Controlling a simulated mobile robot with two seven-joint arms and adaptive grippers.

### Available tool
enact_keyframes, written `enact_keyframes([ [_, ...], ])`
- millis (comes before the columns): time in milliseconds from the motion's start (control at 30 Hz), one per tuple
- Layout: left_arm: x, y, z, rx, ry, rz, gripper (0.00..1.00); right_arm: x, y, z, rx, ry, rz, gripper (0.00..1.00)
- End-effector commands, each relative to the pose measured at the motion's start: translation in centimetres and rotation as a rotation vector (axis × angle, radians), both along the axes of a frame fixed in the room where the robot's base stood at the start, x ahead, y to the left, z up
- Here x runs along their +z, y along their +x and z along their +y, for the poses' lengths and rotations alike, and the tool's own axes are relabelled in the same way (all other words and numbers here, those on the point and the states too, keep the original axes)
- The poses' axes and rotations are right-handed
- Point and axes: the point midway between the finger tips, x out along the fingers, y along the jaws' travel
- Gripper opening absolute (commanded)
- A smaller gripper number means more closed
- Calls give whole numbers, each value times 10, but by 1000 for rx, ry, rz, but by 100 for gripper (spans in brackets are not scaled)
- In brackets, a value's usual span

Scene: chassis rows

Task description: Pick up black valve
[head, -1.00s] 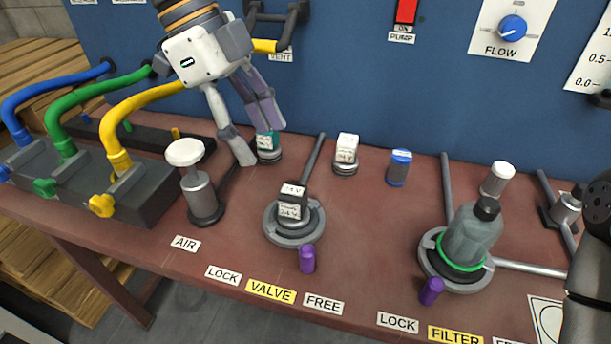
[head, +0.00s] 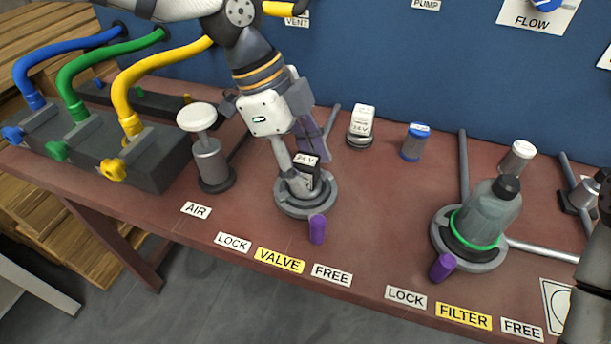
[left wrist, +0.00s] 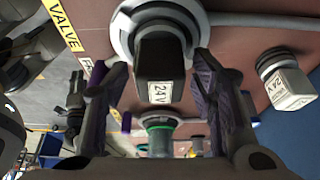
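The black valve (head: 307,161) with white "24 V" labels sits in the round grey holder (head: 290,208) behind the yellow VALVE label. My left gripper (head: 309,176) is lowered over it, and one finger hides part of it in the head view. In the left wrist view the black valve (left wrist: 158,62) stands between the two open fingers (left wrist: 160,85), with a visible gap on either side. The holder's ring (left wrist: 126,35) shows beyond it.
A white valve (head: 361,122) stands behind and right; it also shows in the left wrist view (left wrist: 287,85). A blue-capped part (head: 415,140) is further right. The white-topped AIR post (head: 207,150) is close on the left. The filter holder (head: 468,250) with a grey bottle is at right.

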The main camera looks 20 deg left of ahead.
Motion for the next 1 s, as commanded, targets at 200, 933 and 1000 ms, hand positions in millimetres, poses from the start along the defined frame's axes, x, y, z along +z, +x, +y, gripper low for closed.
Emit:
enact_keyframes([
  [200,0,0,0,0,0,0,0,0,0,0,0,0,0,40],
  [933,103,-46,-29,-4,1,-19,0,21,23,0,0,0,-84,40],
  [1000,110,-66,-41,-5,4,-15,0,25,27,0,0,0,-102,40],
])
